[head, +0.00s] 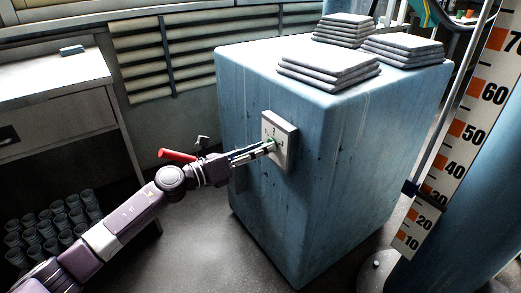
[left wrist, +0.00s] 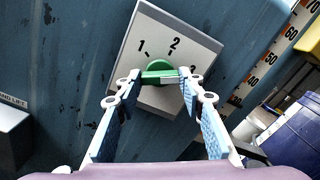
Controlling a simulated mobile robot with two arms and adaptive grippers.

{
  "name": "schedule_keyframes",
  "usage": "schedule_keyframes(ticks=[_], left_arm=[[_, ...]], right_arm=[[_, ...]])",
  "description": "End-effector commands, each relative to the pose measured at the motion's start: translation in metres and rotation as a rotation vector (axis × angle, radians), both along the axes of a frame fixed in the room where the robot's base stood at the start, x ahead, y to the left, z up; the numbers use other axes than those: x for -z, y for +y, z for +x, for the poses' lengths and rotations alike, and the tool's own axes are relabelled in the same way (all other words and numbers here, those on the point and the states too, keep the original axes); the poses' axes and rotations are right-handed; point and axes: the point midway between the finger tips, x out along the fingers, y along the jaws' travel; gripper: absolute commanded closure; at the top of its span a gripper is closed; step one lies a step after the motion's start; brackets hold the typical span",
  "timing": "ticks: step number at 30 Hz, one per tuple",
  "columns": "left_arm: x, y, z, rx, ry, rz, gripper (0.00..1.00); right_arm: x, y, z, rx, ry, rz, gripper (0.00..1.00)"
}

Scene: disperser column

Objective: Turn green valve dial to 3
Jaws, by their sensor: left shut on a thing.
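The green valve dial (left wrist: 167,66) sits on a pale plate (left wrist: 200,50) marked 1, 2 and a partly covered 3. In the head view the plate (head: 287,133) is on the front face of a blue box-like column, and a bit of the green dial (head: 271,141) shows at my fingertips. My left gripper (head: 265,148) reaches the plate from the left. In the left wrist view its fingers (left wrist: 160,77) are shut on the dial's bar, one fingertip at each end. Which number the dial points to cannot be told. My right gripper is not in view.
Stacks of folded grey cloths (head: 330,67) lie on top of the blue column (head: 330,150). A table (head: 50,80) stands at left, with several cups (head: 45,235) below it. A numbered scale (head: 465,130) on a blue pipe stands at right. The floor before the column is clear.

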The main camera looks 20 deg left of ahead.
Motion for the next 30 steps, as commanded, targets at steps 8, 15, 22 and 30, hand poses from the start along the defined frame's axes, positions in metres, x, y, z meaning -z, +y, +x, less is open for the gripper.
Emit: schedule_keyframes(ticks=[8,15,22,30], left_arm=[[0.003,0.0,-0.001,0.002,0.003,0.005,0.52],[0.001,0.0,0.0,0.001,0.001,0.002,0.46],[0.001,0.006,-0.007,0.0,0.002,0.0,0.46],[0.003,0.032,-0.042,0.001,0.004,0.003,0.46]], right_arm=[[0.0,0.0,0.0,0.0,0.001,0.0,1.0],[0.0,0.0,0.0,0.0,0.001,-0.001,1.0],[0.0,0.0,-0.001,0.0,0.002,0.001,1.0],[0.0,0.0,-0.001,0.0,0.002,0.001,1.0]])
